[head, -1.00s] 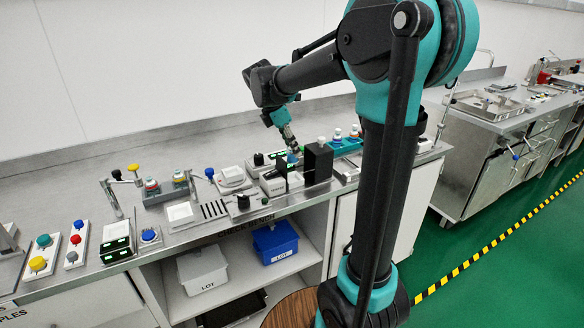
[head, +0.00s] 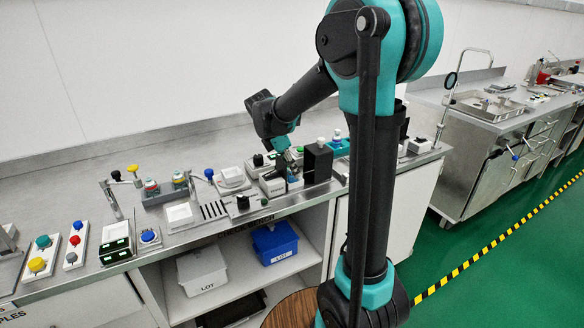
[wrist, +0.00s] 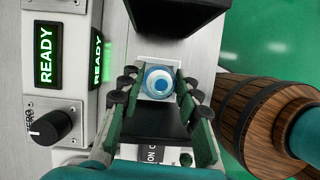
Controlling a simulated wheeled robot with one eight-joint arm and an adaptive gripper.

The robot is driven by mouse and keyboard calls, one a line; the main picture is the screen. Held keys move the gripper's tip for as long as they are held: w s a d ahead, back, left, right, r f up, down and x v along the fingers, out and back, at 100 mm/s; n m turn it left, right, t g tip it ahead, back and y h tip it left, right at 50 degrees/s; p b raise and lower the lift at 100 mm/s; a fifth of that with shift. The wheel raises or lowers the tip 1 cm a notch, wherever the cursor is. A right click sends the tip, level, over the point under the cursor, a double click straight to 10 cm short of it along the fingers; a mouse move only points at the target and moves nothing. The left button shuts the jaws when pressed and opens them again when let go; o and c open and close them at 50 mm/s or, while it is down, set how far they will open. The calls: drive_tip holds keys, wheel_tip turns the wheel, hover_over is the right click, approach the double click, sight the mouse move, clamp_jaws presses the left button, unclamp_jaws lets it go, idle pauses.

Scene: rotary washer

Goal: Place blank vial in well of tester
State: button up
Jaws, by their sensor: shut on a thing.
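My gripper (wrist: 156,88) is shut on the blank vial (wrist: 158,84), seen from above as blue and white rings between the two fingers. A pale square surface shows just behind the vial; I cannot tell whether the vial is inside a well. The tester (wrist: 75,50) is at the left in the wrist view, with green READY displays and a black ZERO knob (wrist: 50,127). In the head view my gripper (head: 290,170) points down over the tester (head: 271,187) on the bench, and the vial is too small to make out.
A black upright box (head: 318,163) stands close to the right of my gripper; a dark block (wrist: 178,14) shows above the vial in the wrist view. A teal rack (head: 340,148) with vials is behind. A wooden barrel (wrist: 255,110) is at the right.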

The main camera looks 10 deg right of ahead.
drive_tip(key=o, duration=1.1)
drive_tip(key=v, duration=1.2)
drive_tip(key=shift+d, duration=0.1)
drive_tip(key=s+d+f+m+t+y, duration=0.1)
drive_tip(key=s+d+f+m, duration=0.1)
drive_tip(key=s+f+m, duration=0.5)
drive_tip(key=s+d+f+m+t+y, duration=0.1)
drive_tip(key=s+d+f+m+y, duration=0.1)
drive_tip(key=s+f+m, duration=0.4)
drive_tip(key=s+d+f+m+t+y, duration=0.1)
drive_tip(key=s+d+f+m, duration=0.3)
drive_tip(key=s+f+m, duration=0.3)
drive_tip(key=shift+s+d+f+m, duration=0.15)
drive_tip(key=shift+s+f, duration=0.1)
drive_tip(key=shift+f, duration=0.15)
drive_tip(key=shift+s+d+f+m, duration=0.15)
drive_tip(key=shift+s+f, duration=0.1)
drive_tip(key=shift+f, duration=0.2)
drive_tip(key=shift+a, duration=0.1)
